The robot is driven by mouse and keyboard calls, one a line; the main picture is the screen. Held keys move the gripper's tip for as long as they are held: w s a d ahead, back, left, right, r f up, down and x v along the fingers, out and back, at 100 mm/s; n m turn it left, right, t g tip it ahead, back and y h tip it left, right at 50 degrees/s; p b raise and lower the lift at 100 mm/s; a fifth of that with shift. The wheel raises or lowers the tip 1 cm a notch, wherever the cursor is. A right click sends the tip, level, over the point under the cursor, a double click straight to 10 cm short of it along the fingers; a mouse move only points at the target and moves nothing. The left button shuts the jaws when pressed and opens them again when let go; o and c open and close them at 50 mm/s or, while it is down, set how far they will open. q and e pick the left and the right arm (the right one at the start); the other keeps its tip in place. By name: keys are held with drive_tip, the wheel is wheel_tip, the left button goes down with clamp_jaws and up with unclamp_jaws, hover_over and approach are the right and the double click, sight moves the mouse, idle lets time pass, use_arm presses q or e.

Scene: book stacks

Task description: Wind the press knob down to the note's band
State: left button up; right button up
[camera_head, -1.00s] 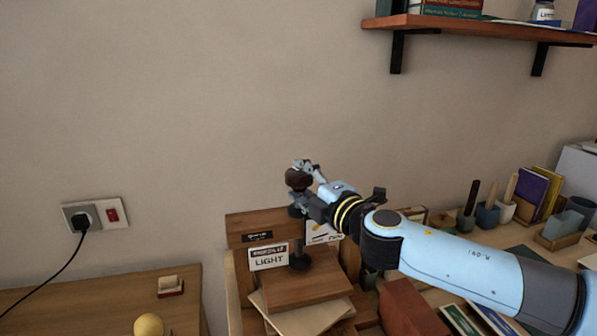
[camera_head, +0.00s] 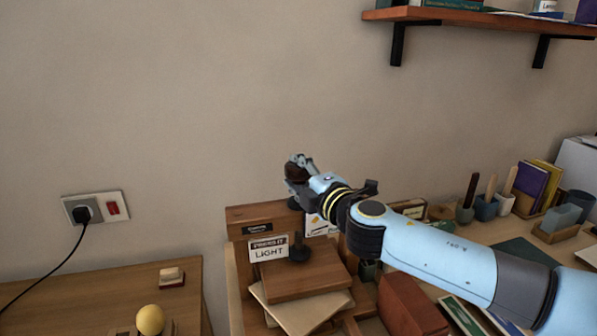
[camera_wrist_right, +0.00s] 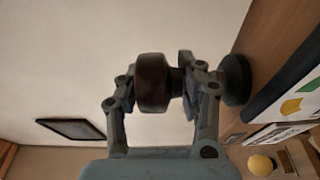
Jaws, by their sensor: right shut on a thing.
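The press knob (camera_wrist_right: 153,82) is a dark brown round knob, and it sits between the fingers of my right gripper in the right wrist view. My right gripper (camera_head: 299,168) is shut on the knob above the wooden press (camera_head: 300,284) in the head view. The note (camera_head: 268,248), a white card reading "LIGHT", stands at the back left of the press. A black screw post (camera_head: 299,247) rises from the press board. The band markings are too small to read. My left gripper is not in view.
Papers or boards lie under the press board. Pots with tools (camera_head: 485,207) and books (camera_head: 533,184) stand at the right. A yellow ball (camera_head: 150,319) sits on the left table. A wall shelf (camera_head: 480,20) is above right.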

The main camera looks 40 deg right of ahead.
drive_tip(key=shift+w+r+m+g+h, duration=0.15)
drive_tip(key=shift+r+m+h, duration=0.15)
drive_tip(key=shift+h, duration=0.15)
drive_tip(key=shift+r+m+g+h, duration=0.15)
drive_tip(key=shift+m+h, duration=0.15)
drive_tip(key=shift+h, duration=0.15)
drive_tip(key=shift+r, duration=0.1)
drive_tip(key=o, duration=1)
drive_tip(key=shift+f, duration=0.25)
drive_tip(key=shift+s, duration=0.2)
drive_tip(key=shift+s+a+f, duration=0.1)
drive_tip(key=shift+s+a, duration=0.05)
drive_tip(key=shift+s, duration=0.1)
drive_tip(key=v, duration=1.1)
drive_tip(key=shift+s, duration=0.2)
